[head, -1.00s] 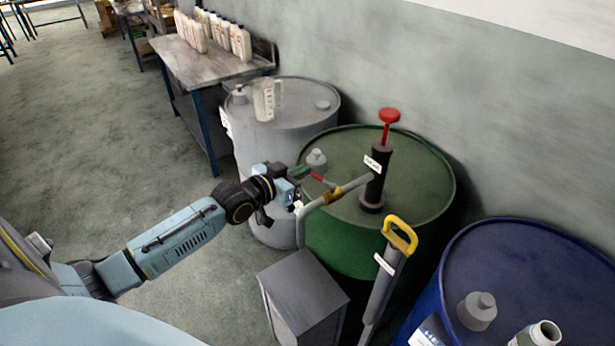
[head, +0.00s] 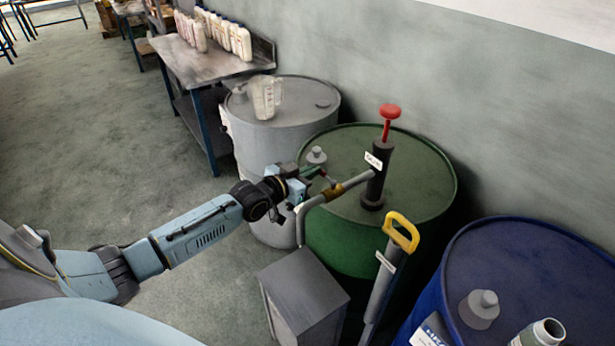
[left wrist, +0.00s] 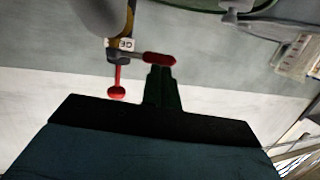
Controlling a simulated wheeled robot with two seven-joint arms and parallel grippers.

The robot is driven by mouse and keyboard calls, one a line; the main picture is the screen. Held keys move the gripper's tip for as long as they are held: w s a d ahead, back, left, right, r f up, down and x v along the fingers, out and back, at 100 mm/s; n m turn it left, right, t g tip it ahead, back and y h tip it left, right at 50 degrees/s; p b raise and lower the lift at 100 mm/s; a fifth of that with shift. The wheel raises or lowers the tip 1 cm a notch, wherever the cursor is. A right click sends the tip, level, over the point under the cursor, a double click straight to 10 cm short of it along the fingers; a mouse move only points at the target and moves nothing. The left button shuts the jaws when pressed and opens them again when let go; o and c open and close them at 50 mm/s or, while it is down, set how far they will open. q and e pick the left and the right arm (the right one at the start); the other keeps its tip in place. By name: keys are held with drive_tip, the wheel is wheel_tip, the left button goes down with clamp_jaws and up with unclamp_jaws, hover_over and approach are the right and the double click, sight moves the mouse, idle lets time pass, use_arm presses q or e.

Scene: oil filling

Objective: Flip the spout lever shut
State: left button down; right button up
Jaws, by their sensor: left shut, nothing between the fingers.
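A black hand pump with a red knob (head: 389,111) stands on the green drum (head: 420,170). Its grey spout pipe (head: 312,204) runs out to the left, with a brass valve (head: 334,192) on it. The spout lever has a thin stem and a red grip; the grip (left wrist: 160,58) shows clearly in the left wrist view but is mostly hidden by the fingers in the head view. My left gripper (head: 320,172) is shut and empty, its green fingertips (left wrist: 161,70) right at the red grip. I cannot tell whether they touch. My right gripper is out of view.
A yellow-handled pump (head: 401,232) and a grey metal box (head: 302,290) stand in front of the green drum. A grey drum (head: 290,130) carries a clear jug (head: 264,98). A blue drum (head: 540,270) is at right. Floor at left is clear.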

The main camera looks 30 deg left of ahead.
use_arm(q)
drive_tip(key=shift+a+f, duration=0.1)
idle(0.3)
drive_tip(key=s+a+r+p, duration=0.2)
drive_tip(key=s, duration=0.3)
drive_tip(key=s+a+r+p, duration=0.2)
drive_tip(key=s+r, duration=0.1)
drive_tip(key=s, duration=0.3)
drive_tip(key=shift+a+r, duration=0.25)
